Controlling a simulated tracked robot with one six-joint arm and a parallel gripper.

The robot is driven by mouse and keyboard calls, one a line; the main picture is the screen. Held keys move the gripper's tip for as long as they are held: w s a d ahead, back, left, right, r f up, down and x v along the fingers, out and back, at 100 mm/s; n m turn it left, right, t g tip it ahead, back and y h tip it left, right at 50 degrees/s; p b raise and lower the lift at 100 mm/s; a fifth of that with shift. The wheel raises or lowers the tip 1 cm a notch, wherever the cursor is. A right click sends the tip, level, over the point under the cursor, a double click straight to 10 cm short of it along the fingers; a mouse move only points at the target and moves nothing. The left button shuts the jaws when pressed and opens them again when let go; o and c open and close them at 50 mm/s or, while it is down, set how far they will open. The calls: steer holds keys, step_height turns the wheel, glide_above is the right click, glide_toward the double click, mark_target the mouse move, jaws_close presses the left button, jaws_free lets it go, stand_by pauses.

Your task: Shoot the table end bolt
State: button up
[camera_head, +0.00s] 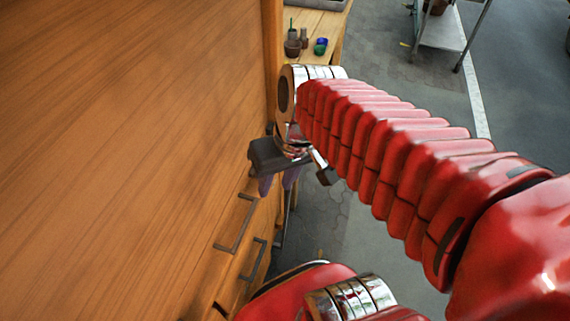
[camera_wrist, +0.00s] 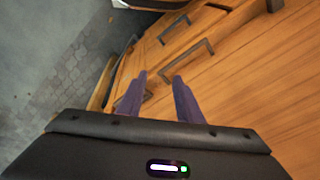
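My gripper (camera_head: 277,186) hangs beside the end of a large wooden table or cabinet (camera_head: 130,120) in the head view. Its two purple fingers stand apart, with nothing seen between their tips, in the wrist view (camera_wrist: 160,77). The wood surface with dark bar handles lies beyond the fingertips. One handle (camera_wrist: 195,52) is just ahead and right of the fingers; another handle (camera_wrist: 174,29) lies farther off. I cannot tell for certain which piece is the end bolt. Contact between fingers and wood cannot be judged.
The head view shows a bench (camera_head: 315,25) behind, with small pots and a green-topped item. A metal-legged stand (camera_head: 440,30) is at the upper right. Grey paved floor (camera_head: 375,225) lies open right of the wood. My red arm covers much of the right side.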

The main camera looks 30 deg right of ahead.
steer(key=w+d+f+m+t+y, duration=0.2)
steer(key=d+f+m+t+y, duration=0.2)
steer(key=d+f, duration=0.4)
steer(key=w+d+f+m+t+y, duration=0.3)
steer(key=d+f+t+y, duration=0.3)
steer(key=d, duration=0.5)
step_height(320, 180, down, 3)
steer(key=shift+r+m+y, duration=0.2)
steer(key=shift+m+y, duration=0.5)
steer(key=shift+m, duration=0.1)
steer(key=shift+a, duration=0.1)
steer(key=x, duration=1.3)
steer(key=shift+w, duration=0.4)
steer(key=shift+a+r, duration=0.1)
steer(key=shift+a, duration=0.05)
steer(key=shift+c, duration=0.5)
jaws_close()
